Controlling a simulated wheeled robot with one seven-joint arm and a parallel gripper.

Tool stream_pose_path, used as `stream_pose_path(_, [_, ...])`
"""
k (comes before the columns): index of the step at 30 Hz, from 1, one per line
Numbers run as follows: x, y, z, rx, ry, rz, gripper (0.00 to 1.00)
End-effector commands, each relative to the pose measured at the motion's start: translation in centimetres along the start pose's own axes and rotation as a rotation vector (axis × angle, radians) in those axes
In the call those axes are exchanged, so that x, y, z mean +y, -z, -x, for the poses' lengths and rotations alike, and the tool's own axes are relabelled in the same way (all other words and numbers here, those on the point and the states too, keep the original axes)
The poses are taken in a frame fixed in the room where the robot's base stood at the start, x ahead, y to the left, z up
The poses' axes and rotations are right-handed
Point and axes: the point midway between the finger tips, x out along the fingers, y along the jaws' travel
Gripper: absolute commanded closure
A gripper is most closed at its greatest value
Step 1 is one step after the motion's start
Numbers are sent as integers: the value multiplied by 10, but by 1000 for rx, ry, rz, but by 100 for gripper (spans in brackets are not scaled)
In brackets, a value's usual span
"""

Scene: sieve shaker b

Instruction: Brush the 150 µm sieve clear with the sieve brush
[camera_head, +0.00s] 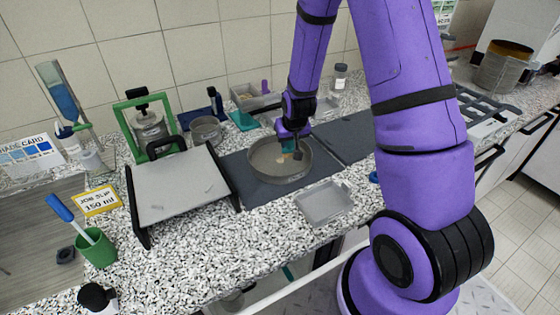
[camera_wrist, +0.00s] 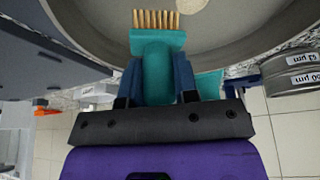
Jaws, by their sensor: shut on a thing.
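The sieve (camera_head: 267,179) is a wide, round grey metal pan on a dark mat (camera_head: 240,172) at the middle of the counter. No size label is readable on it. My gripper (camera_head: 291,137) is over the sieve and shut on the teal sieve brush (camera_head: 289,147). In the wrist view the brush (camera_wrist: 157,42) is held between both fingers, with tan bristles (camera_wrist: 156,19) pointing into the sieve (camera_wrist: 235,30). A pale patch of material (camera_wrist: 189,5) lies on the sieve floor beyond the bristles. Whether the bristles touch the floor is unclear.
A shallow clear tray (camera_head: 325,203) stands in front of the sieve. A light sloped stand (camera_head: 178,185) is to the left, with a green cup (camera_head: 97,249) further forward. A second dark mat (camera_head: 345,138) at the right is mostly bare.

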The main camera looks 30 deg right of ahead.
Motion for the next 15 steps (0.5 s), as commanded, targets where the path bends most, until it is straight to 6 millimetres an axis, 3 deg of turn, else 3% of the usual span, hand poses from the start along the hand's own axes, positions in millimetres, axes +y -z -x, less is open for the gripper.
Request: stream_pose_path(15, [0, 16, 39, 1, 0, 0, 96])
